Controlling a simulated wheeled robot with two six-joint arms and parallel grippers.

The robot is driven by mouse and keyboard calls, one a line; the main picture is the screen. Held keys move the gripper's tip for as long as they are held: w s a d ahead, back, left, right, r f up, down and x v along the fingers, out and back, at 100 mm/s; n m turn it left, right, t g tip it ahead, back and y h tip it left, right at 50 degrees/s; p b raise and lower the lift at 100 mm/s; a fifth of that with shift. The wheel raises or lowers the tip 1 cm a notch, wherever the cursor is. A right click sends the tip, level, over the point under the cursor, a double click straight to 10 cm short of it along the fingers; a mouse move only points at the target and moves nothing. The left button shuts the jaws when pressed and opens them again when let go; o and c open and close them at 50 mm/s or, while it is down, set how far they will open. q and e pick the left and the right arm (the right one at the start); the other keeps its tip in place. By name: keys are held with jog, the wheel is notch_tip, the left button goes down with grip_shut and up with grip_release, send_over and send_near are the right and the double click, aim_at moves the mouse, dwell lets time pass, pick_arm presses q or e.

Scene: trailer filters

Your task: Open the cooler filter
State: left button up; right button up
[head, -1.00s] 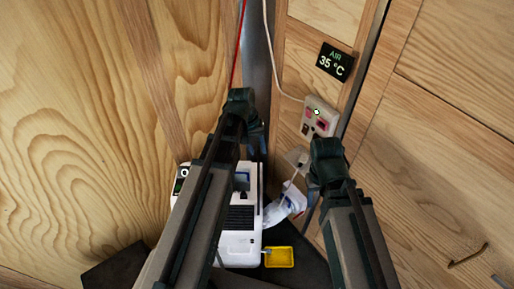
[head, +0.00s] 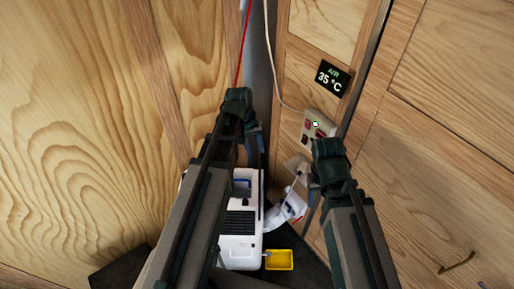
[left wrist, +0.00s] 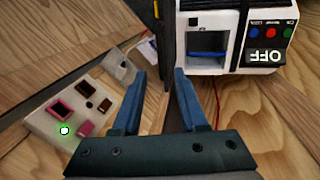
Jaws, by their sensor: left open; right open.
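The cooler is a white box (head: 238,256) at the bottom centre of the head view, partly hidden by my left arm. It has a dark slatted grille (head: 240,222) and a blue-edged recess above it. In the left wrist view the cooler (left wrist: 205,66) appears upside down at the top, with a dark recess (left wrist: 207,42), coloured buttons and an OFF display (left wrist: 264,57). Which part is the filter I cannot tell. My left gripper (left wrist: 159,72) is open and empty, apart from the cooler. My right gripper (head: 313,203) is open, right of the cooler; its fingers are mostly hidden.
A switch panel (head: 317,126) is on the wooden wall between my arms, below a 35 °C display (head: 333,78). A yellow tray (head: 280,260) and a white bag-like item (head: 287,207) are beside the cooler. A red cord (head: 243,45) hangs at the back.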

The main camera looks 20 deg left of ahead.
pick_arm(q)
jog(key=r+p, duration=0.2)
jog(key=r, duration=0.1)
jog(key=a+r+p, duration=0.1)
jog(key=r+p, duration=0.1)
jog(key=shift+r+p, duration=0.35)
jog(key=shift+r, duration=0.05)
pick_arm(e)
notch_tip(320, 180, up, 6)
jog(key=shift+f, duration=0.1)
pick_arm(q)
jog(key=shift+r, duration=0.1)
jog(key=s+d+f+m+y+b, duration=0.3)
jog(key=s+d+f+m+b, duration=0.3)
jog(key=s+d+f+b, duration=0.7)
jog(key=shift+s+f+m+g+y+b, duration=0.3)
jog(key=shift+s+f+m+g, duration=0.1)
jog(key=shift+s+f, duration=0.1)
pick_arm(e)
notch_tip(320, 180, down, 14)
jog(key=shift+r, duration=0.25)
